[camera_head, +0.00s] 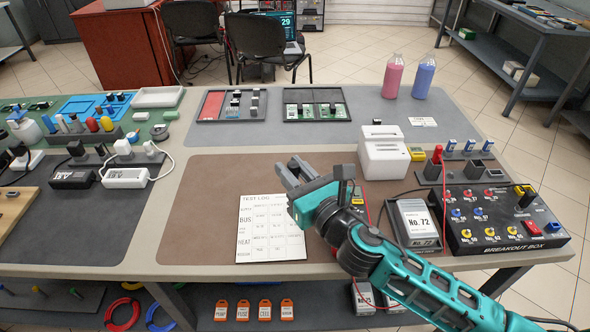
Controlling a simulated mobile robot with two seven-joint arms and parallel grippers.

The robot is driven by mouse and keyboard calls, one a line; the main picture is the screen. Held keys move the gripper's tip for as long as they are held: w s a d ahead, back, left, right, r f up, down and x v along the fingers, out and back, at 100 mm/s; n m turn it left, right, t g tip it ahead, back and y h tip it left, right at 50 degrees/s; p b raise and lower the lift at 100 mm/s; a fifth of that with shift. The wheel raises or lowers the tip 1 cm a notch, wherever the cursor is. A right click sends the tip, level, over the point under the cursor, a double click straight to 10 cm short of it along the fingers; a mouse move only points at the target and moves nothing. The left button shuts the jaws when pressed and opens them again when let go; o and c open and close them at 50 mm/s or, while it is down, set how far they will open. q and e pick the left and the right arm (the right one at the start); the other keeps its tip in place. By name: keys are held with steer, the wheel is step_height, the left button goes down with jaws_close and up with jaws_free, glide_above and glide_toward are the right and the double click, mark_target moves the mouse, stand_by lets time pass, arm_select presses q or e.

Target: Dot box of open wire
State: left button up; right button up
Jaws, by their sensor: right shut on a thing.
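My right gripper (293,173) reaches in from the lower right, its dark fingers above the brown mat just beyond the test log sheet (271,229). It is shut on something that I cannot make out. The sheet lies flat, with rows of boxes and labels such as BUS and HEAT; I see no clear dot on it. The breakout box (500,221) sits at the right, with yellow, blue and red sockets and a red switch. A meter-like unit marked No. 72 (414,222) stands left of it, with red and black leads nearby. My left gripper is not in view.
A white printer-like box (383,153) and a grey holder with a red probe (437,163) stand behind the unit. Pink (393,77) and blue (424,77) bottles stand at the back. Black and white adapters (125,178) lie left. The mat left of the sheet is clear.

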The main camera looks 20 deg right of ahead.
steer(key=shift+f, duration=0.75)
step_height(320, 180, down, 2)
steer(key=shift+f+b, duration=0.15)
steer(key=shift+b, duration=0.75)
steer(key=shift+f+b, duration=1.05)
steer(key=shift+f+b, duration=0.5)
steer(key=shift+f, duration=0.05)
steer(key=shift+f, duration=0.15)
step_height(320, 180, up, 5)
steer(key=p, duration=0.5)
steer(key=shift+r, duration=1.15)
steer(key=shift+d, duration=0.1)
